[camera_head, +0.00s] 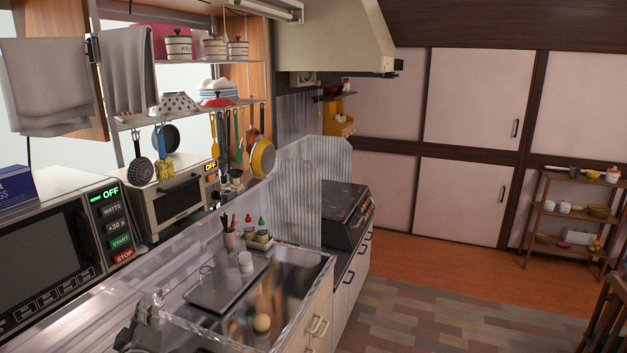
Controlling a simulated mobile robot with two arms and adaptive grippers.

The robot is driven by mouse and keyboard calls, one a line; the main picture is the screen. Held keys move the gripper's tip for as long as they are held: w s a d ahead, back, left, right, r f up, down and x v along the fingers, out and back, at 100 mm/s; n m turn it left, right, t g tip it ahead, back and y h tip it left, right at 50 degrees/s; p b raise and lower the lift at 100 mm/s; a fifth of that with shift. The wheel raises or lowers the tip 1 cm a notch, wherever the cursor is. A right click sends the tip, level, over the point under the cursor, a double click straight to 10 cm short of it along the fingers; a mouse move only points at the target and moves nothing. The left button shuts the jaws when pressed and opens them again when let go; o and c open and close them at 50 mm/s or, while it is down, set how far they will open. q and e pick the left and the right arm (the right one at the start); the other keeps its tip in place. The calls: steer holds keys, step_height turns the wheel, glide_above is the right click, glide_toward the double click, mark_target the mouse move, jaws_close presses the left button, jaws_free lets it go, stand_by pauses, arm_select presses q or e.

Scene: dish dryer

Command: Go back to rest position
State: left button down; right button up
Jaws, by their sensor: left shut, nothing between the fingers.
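My left gripper (146,306) shows at the bottom left of the head view, above the counter's near edge beside the sink. Its grey fingers are together with nothing between them. My right gripper is not in the view. A grey tray (212,292) lies across the sink (290,268), with a clear glass (207,277) and white cups (245,262) on it. The left gripper is apart from the tray, nearer and to its left. A small round pale object (262,323) is in the sink.
A microwave (45,250) and a toaster oven (178,198) stand along the left wall, below a rack with hanging utensils. Bottles (262,228) stand behind the sink. A stove (345,212) is beyond it. The floor (440,320) at right is open, with a wooden shelf (540,208) further back.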

arm_select(q)
steer(key=s+d+f+m+g+h, duration=0.35)
steer(key=s+d+f+m, duration=0.2)
steer(key=s, duration=0.35)
steer(key=s+d+f+m+g+h, duration=0.2)
steer(key=s+d+f+m+g, duration=0.2)
steer(key=s+d+f, duration=0.4)
steer(key=s+d+m+g, duration=0.2)
steer(key=s+g, duration=0.1)
steer(key=s, duration=0.8)
steer(key=s+d+m+g, duration=0.3)
steer(key=s, duration=0.8)
step_height(320, 180, down, 30)
steer(key=s+r+g+b, duration=0.1)
steer(key=s+g+b, duration=0.1)
steer(key=s+b, duration=0.1)
steer(key=s+a+f+b, duration=0.3)
steer(key=s+f, duration=1.3)
steer(key=f, duration=0.3)
steer(key=shift+s+f+g, duration=0.25)
steer(key=shift+f+g, duration=0.1)
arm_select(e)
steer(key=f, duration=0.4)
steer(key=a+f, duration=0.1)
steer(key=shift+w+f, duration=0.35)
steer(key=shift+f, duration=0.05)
